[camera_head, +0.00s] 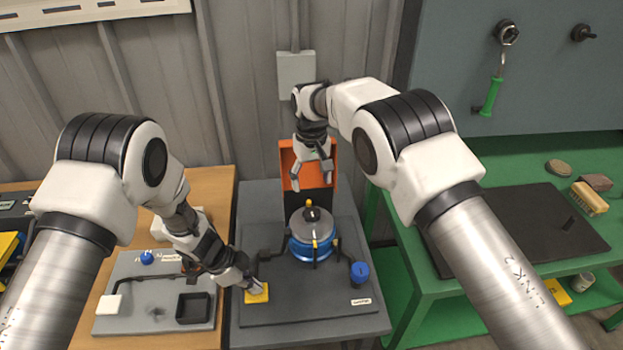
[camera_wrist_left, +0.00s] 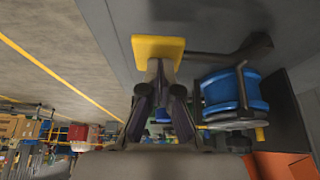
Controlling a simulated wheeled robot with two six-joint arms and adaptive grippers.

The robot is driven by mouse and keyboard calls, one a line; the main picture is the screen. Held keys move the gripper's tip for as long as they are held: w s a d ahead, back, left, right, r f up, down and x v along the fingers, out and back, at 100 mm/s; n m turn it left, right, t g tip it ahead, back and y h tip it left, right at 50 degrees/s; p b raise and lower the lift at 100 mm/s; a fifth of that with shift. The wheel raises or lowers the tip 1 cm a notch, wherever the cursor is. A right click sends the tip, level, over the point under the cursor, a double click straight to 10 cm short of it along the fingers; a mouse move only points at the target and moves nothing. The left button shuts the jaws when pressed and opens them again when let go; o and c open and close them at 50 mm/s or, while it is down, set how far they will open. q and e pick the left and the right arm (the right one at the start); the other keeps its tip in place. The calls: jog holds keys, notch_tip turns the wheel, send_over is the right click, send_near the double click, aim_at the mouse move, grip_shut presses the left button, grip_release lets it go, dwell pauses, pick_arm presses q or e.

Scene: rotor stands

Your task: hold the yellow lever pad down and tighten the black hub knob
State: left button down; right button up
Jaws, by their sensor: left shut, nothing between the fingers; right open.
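The yellow lever pad (camera_head: 257,297) is at the front left of the dark rotor stand (camera_head: 330,312). My left gripper (camera_head: 256,288) is shut, with nothing between its fingers, and its tips are on or just over the pad. In the left wrist view the fingertips (camera_wrist_left: 159,70) overlap the edge of the pad (camera_wrist_left: 150,46); whether it is pressed down is hard to tell. The black hub knob (camera_head: 312,213) tops the grey and blue rotor (camera_head: 303,248). My right gripper (camera_head: 312,180) is open and empty above the knob, fingers pointing down, apart from it.
An orange panel (camera_head: 288,168) stands behind the rotor. A blue knob (camera_head: 359,271) is at the stand's right. A grey board (camera_head: 125,318) with a black square tray (camera_head: 193,308) lies left on the wooden table. A green bench (camera_head: 400,250) with a black mat (camera_head: 510,225) is right.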

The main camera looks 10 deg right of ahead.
pick_arm(q)
notch_tip(320, 180, up, 6)
jog(key=p, duration=0.5)
jog(key=shift+r, duration=0.2)
jog(key=shift+s, duration=0.1)
jog(key=shift+f, duration=0.1)
